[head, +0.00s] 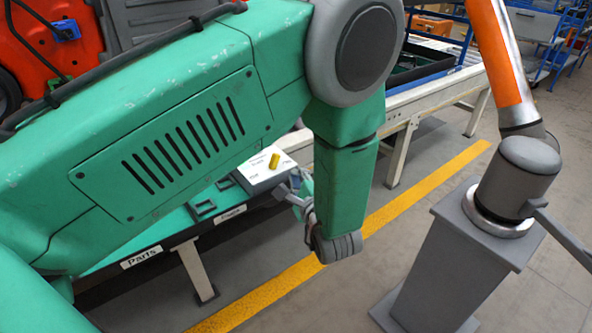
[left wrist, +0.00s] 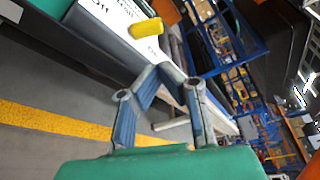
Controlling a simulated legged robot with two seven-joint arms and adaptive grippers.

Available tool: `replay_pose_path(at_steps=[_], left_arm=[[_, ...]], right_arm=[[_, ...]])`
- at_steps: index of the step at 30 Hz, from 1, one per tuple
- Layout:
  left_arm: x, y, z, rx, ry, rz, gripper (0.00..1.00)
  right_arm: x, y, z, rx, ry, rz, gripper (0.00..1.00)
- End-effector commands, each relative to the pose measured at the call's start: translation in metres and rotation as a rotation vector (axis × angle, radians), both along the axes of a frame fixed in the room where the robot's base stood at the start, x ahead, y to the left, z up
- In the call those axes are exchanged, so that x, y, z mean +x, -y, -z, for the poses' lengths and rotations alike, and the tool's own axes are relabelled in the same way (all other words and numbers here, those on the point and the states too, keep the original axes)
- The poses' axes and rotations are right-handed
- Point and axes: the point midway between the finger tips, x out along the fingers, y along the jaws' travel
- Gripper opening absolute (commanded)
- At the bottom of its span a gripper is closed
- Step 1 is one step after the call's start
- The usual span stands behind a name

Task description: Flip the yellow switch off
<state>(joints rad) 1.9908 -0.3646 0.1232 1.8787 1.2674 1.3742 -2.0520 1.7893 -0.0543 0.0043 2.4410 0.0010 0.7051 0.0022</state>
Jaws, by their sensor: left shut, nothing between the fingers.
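The yellow switch (head: 274,161) stands up from the top of a white box (head: 258,176) at the far end of the parts table. It also shows near the top of the left wrist view (left wrist: 146,28), with the white box face (left wrist: 112,14) beside it. My left gripper (head: 284,192) is shut and empty. In the head view it is just right of and below the box, partly hidden by my green wrist. In the left wrist view its fingertips (left wrist: 165,72) are below the switch and apart from it. My right gripper does not show.
A table with a "Parts" label (head: 141,257) and small dark trays (head: 202,208) is partly hidden by my arm. A grey pedestal (head: 440,255) carries an orange and grey robot arm (head: 497,60) at right. A conveyor (head: 428,92) stands behind. Floor around the yellow line (head: 425,184) is clear.

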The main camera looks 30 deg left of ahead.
Motion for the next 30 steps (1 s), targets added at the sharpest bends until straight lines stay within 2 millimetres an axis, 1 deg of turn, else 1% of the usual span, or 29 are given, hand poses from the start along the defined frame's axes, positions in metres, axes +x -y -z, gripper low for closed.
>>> replay_pose_path(at_steps=[3, 9, 15, 19, 30], left_arm=[[0.013, -0.017, 0.005, 0.000, 0.003, -0.004, 0.00], [0.036, -0.042, 0.009, 0.001, 0.002, -0.002, 0.00], [0.052, -0.060, 0.012, 0.002, 0.001, 0.000, 0.00], [0.055, -0.064, 0.012, 0.003, 0.001, 0.001, 0.00], [0.056, -0.066, 0.011, 0.002, 0.002, 0.000, 0.00]], right_arm=[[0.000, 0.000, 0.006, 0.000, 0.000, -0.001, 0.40], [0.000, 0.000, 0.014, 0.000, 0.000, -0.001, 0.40], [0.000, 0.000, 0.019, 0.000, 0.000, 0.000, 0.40], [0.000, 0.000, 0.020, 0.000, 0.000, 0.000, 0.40], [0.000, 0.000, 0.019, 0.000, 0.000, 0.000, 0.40]])
